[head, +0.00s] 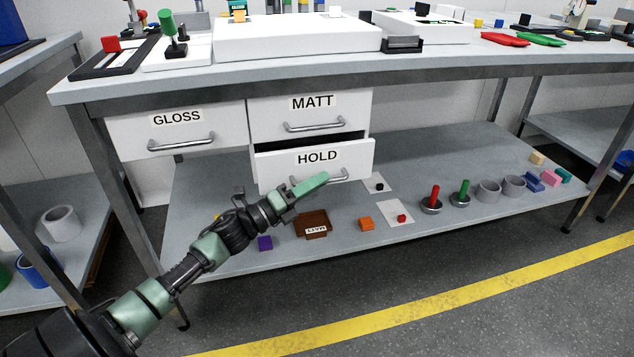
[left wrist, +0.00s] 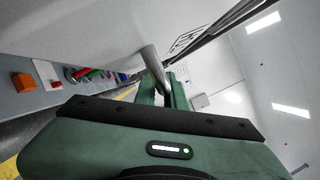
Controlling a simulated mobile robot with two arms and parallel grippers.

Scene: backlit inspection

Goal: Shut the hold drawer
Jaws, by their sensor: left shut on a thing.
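The hold drawer (head: 271,165) has a white front labelled HOLD and sits below the MATT drawer. It is partly pulled out, with a dark gap showing above its front. Its silver bar handle (head: 340,177) is partly hidden behind my left gripper (head: 318,182). The green fingers are shut on this handle. In the left wrist view the handle (left wrist: 153,62) runs down between the fingers of the left gripper (left wrist: 163,85). My right gripper is in neither view.
The GLOSS drawer (head: 210,124) and MATT drawer (head: 264,120) look closed. On the lower shelf (head: 430,160) stand a brown tray (head: 312,218), an orange block (head: 366,223), a purple block (head: 265,243) and several pegs and rings. The floor in front is clear.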

